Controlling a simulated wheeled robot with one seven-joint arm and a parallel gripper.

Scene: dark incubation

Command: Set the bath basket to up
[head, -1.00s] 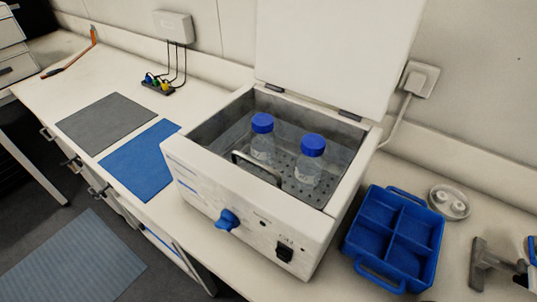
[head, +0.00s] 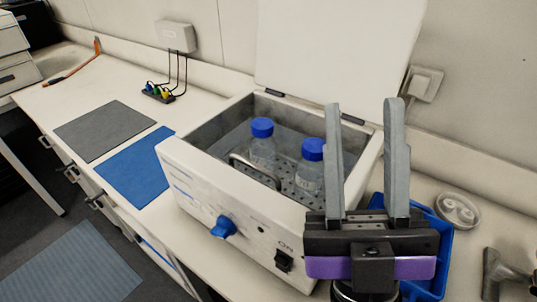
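The white water bath (head: 215,190) stands on the bench with its lid (head: 330,50) raised. Inside, a perforated grey basket (head: 285,183) with a metal handle (head: 252,168) carries two clear bottles with blue caps, a left bottle (head: 262,145) and a right bottle (head: 309,170). The basket sits low in the bath, below the rim. My gripper (head: 362,110) is in front of the bath's right side, fingers pointing up and apart, with nothing between them. It hides the bath's right front corner and part of the right bottle.
A blue divided caddy (head: 440,250) is partly hidden behind my gripper. A white dish (head: 457,210) and a grey tool (head: 495,272) lie at the right. A blue knob (head: 223,227) sticks out of the bath's front. Grey (head: 103,133) and blue mats (head: 135,172) lie at left.

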